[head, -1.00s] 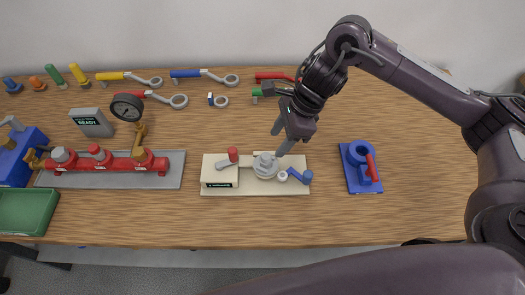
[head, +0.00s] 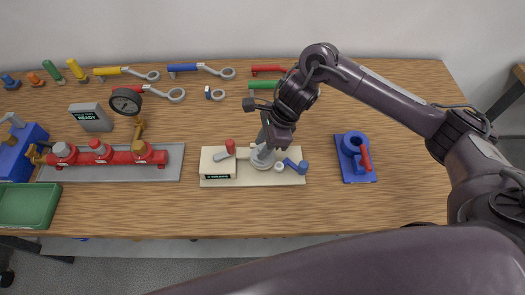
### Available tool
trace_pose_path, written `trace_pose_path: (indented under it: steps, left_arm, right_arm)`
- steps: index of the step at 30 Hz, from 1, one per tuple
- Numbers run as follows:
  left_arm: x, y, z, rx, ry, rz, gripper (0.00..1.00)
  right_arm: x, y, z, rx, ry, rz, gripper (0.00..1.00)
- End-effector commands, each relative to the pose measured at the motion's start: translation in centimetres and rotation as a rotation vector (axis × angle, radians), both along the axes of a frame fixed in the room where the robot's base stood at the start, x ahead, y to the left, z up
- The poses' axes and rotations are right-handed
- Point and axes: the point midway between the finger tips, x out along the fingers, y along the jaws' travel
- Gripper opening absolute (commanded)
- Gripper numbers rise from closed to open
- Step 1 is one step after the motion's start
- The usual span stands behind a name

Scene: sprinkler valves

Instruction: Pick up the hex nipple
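No part stands out for certain as the hex nipple. Small coloured fittings stand at the back left: a blue one (head: 10,81), an orange one (head: 35,79), a taller green one (head: 53,71) and a yellow one (head: 77,70). My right gripper (head: 265,143) points down at the grey round fitting (head: 263,160) on a cream base plate (head: 220,182). Its fingers are close to the top of that fitting and partly cover it. Whether they touch it, and how wide they are apart, I cannot tell. My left gripper is not in view.
A blue holder with a red handle (head: 356,158) stands at the right. Wrenches (head: 200,69) lie along the back. The front table strip is clear.

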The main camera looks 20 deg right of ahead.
Motion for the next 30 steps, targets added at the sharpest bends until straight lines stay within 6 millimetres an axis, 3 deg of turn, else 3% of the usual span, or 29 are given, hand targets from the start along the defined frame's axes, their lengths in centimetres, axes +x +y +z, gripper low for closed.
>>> trace_pose_path:
  steps: [1,4,17,18,20,26,30]
  left_arm:
    - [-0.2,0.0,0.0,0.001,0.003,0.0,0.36]
    - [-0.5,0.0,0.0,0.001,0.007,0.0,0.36]
    - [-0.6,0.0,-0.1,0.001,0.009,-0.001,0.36]
    - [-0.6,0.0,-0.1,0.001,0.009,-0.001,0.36]
    - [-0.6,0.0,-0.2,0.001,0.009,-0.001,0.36]
    - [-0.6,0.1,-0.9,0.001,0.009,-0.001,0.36]
    - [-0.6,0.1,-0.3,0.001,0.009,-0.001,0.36]
  right_arm:
    - [0.0,0.0,0.0,0.0,-0.001,0.0,0.2]
    - [0.0,0.0,0.0,-0.001,-0.001,0.0,0.07]
    - [0.0,0.0,0.2,0.0,-0.001,0.0,0.06]
    - [0.1,0.0,0.3,0.001,-0.001,0.0,0.0]
    - [0.1,0.0,0.6,0.001,-0.002,0.0,0.0]
    - [0.2,0.0,3.1,0.0,-0.007,0.0,0.0]
    - [0.2,-0.2,6.3,-0.004,-0.01,0.0,0.0]
